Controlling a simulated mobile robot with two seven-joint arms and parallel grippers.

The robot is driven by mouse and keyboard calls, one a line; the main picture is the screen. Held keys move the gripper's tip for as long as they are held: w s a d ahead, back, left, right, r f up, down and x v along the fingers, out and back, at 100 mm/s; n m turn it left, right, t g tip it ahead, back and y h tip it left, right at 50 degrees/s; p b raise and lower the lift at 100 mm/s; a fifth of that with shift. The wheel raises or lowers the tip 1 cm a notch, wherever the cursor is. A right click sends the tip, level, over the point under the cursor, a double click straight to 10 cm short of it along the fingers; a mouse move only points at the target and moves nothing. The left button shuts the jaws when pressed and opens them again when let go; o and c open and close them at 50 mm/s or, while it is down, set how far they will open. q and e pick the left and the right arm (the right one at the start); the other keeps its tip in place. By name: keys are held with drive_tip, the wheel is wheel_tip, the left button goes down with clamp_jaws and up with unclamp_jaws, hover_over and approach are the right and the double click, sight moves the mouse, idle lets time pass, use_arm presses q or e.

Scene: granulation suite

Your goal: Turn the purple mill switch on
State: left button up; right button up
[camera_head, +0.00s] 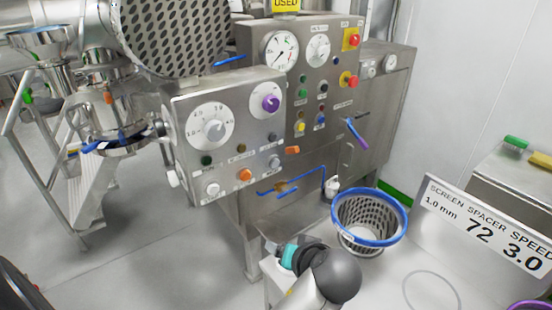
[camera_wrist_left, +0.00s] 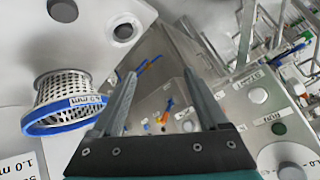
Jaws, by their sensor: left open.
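A purple knob (camera_head: 271,103) sits on a round white dial at the upper right of the near steel control panel (camera_head: 182,160). Its label is too small to read, and I cannot tell its setting. In the left wrist view I cannot make out the purple knob. My left gripper (camera_wrist_left: 160,76) is open there, with nothing between its two grey fingers. In the head view its teal body (camera_head: 288,257) is low in front of the machine, below and apart from the knob; its fingers are hard to see. My right gripper is not in view.
A large grey dial knob (camera_head: 214,130) is left of the purple knob, with several buttons below. Blue handles (camera_head: 280,187) stick out under the panel. A blue-rimmed screen basket (camera_head: 369,212) and a sign (camera_head: 485,225) stand right.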

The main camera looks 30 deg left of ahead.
use_arm(q)
drive_tip(key=w+r+n+t+y, duration=0.1)
drive_tip(key=w+r+n+y, duration=0.5)
drive_tip(key=r, duration=0.6)
drive_tip(key=n+y, duration=0.3)
approach(273, 105)
drive_tip(key=p+x, duration=0.3)
drive_tip(key=x, duration=0.6)
clamp_jaws()
